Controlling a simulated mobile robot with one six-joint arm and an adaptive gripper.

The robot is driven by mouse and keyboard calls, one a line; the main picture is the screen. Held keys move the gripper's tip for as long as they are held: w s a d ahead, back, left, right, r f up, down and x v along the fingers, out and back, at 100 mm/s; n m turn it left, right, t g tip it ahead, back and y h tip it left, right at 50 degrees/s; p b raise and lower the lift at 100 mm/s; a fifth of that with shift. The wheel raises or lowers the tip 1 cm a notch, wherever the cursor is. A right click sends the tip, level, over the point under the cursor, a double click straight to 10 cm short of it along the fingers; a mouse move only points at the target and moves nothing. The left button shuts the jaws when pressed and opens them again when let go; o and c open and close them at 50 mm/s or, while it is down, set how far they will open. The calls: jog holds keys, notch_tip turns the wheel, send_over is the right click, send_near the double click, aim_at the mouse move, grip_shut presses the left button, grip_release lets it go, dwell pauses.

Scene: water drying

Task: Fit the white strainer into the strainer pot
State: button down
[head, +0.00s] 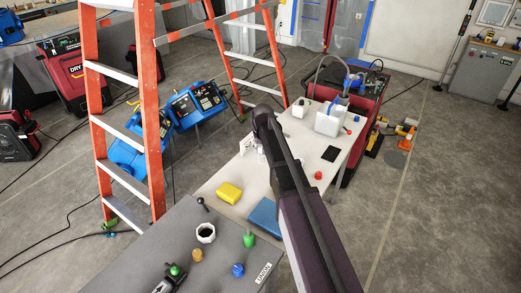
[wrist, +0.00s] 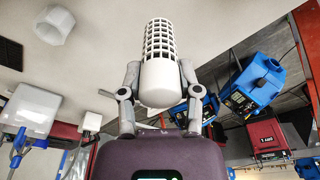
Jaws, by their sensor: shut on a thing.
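In the wrist view, my gripper (wrist: 158,92) is shut on the white strainer (wrist: 158,42), with one finger on each side of its solid rounded end. Its slotted basket part points to the top of that view. In the head view my arm hides most of the gripper and the strainer. A white faceted pot-like piece with a dark opening (head: 205,233) stands on the grey front table. Another white faceted piece (wrist: 54,24) lies on a pale surface in the wrist view, apart from the strainer. I cannot tell which is the strainer pot.
A white container with a hose (head: 329,122) stands on the far pale table. Several small coloured knobs stand on the grey table. An orange ladder (head: 146,105) is at left.

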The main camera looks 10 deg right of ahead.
jog(key=shift+r, duration=0.1)
dwell(0.7)
jog(key=shift+a, duration=0.45)
jog(key=shift+s, duration=0.15)
